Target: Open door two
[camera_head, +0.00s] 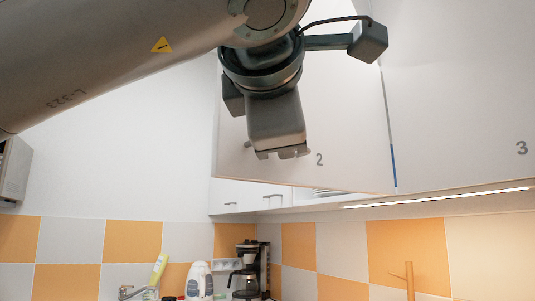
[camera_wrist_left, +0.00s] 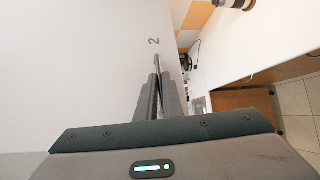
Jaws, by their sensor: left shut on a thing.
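Door two (camera_head: 350,110) is a pale wall-cabinet door marked with a grey "2". In the head view it stands partly open, with its lower edge out from the cabinet and pale stacked items showing beneath. My left gripper (camera_head: 280,153) is at the lower left part of this door, pointing down and shut on it. In the left wrist view, the fingers (camera_wrist_left: 158,70) are close together by the face of door two (camera_wrist_left: 80,60), near the sideways "2". The fingers hide the exact spot of the grip. My right gripper is in neither view.
Door three (camera_head: 460,100) is on the right, across a narrow gap. A coffee maker (camera_head: 248,272) and a white kettle (camera_head: 200,280) stand below, before orange and white tiles. A lit strip (camera_head: 440,198) runs under the cabinets.

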